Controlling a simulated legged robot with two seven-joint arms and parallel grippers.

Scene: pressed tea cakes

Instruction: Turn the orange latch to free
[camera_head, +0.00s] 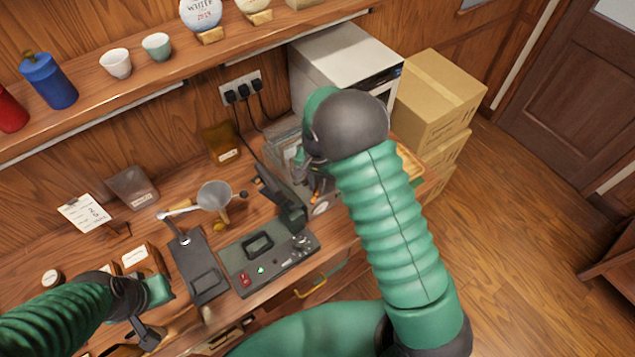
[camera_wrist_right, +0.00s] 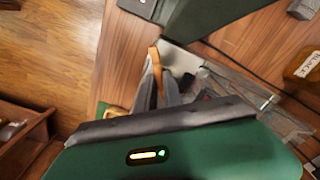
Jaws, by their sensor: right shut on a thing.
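The orange latch (camera_wrist_right: 156,64) is a short bar standing between the grey fingertips of my right gripper (camera_wrist_right: 159,84) in the right wrist view. The right gripper is shut on it. In the head view the latch (camera_head: 315,186) is a small orange spot, partly hidden by my right arm, beside a clear-walled machine (camera_head: 284,142). My left gripper (camera_head: 147,334) is low at the left of the head view, apart from the latch; its jaw opening is not clear.
A dark control box (camera_head: 262,268) with a red switch and a dark flat board (camera_head: 199,268) lie left of the latch. A metal funnel (camera_head: 214,195) stands behind them. A white appliance (camera_head: 338,60) and cardboard boxes (camera_head: 435,95) are at the back.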

